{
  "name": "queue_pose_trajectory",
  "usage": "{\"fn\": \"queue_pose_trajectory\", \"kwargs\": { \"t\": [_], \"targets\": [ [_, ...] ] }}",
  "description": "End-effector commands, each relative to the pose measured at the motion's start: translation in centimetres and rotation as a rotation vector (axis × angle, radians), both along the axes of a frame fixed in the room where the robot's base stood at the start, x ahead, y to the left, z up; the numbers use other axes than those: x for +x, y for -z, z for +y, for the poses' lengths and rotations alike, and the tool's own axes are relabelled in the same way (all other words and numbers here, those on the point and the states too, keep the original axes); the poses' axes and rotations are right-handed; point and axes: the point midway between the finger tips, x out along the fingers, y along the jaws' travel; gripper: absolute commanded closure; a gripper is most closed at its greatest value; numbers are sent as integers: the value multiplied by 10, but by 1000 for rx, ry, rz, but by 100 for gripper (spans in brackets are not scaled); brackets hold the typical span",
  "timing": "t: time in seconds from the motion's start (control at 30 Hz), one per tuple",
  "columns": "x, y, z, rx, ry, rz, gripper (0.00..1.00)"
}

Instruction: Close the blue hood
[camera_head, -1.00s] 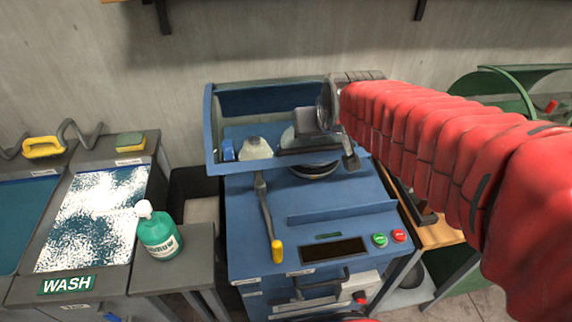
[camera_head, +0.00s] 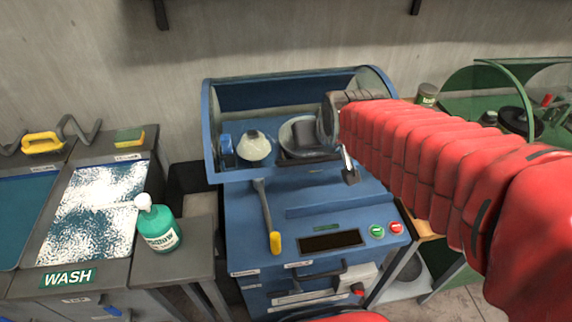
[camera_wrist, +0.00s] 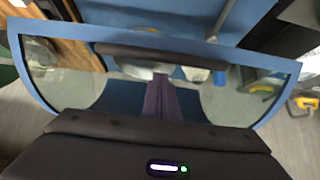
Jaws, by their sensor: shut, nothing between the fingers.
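The blue hood (camera_head: 225,176) has a blue frame and curved clear panes, and sits over the back of the blue machine (camera_head: 262,235). Its front edge hangs low over the machine top; I cannot tell whether it touches. A dark handle bar (camera_head: 310,158) runs along that edge. My gripper is at the hood's right half in the head view, with its fingers hard to make out there. In the wrist view my gripper (camera_wrist: 161,82) is shut and empty, its fingertips close to the handle (camera_wrist: 160,54) just inside the hood's blue edge (camera_wrist: 110,33). Contact is unclear.
A yellow-tipped lever (camera_head: 268,215) stands on the machine's front. A green bottle (camera_head: 158,229) stands left, beside the wash basin (camera_head: 92,213). A green machine (camera_head: 455,115) stands right.

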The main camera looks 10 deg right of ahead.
Motion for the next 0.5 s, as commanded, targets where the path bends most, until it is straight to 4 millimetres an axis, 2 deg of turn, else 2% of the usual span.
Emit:
{"fn": "queue_pose_trajectory", "kwargs": {
  "t": [0.03, 0.1, 0.5],
  "targets": [
    [-5, 16, 0, 0, 0, 29, 100],
    [-7, 20, 0, 0, 0, 30, 100],
    [-3, 28, 0, 0, 0, 38, 100]
  ]
}}
